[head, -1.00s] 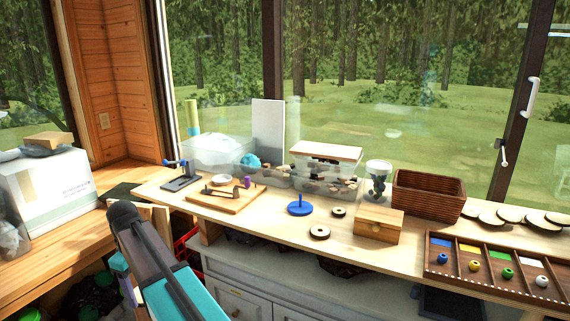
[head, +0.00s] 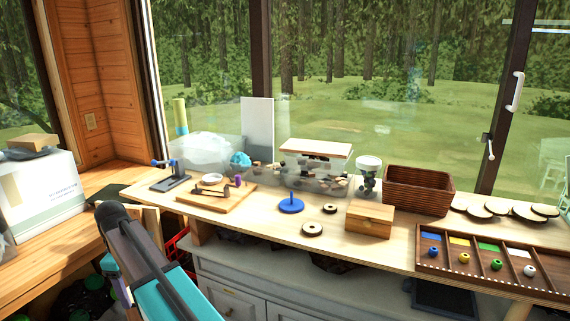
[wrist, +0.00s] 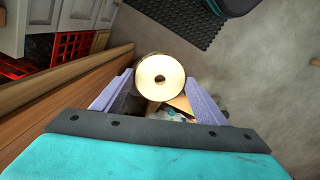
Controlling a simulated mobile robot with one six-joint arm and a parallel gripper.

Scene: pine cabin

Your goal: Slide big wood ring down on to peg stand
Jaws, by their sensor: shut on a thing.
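The big wood ring (wrist: 159,77), pale and round with a dark centre hole, is between the purple fingertips of my gripper (wrist: 160,88) in the wrist view. My gripper is shut on it and holds it out over the floor, beside the bench edge. The blue peg stand (head: 291,205), a round base with a short upright peg, stands on the bench in the head view, with no ring on it. In the head view my arm reaches in at the lower left; the gripper and held ring cannot be made out there.
Two wood rings, one in front (head: 312,229) and one smaller (head: 330,208), lie right of the stand. A wooden box (head: 370,219) is farther right. A wooden board (head: 215,198) with tools lies to the left. Clear bins (head: 315,172) stand behind.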

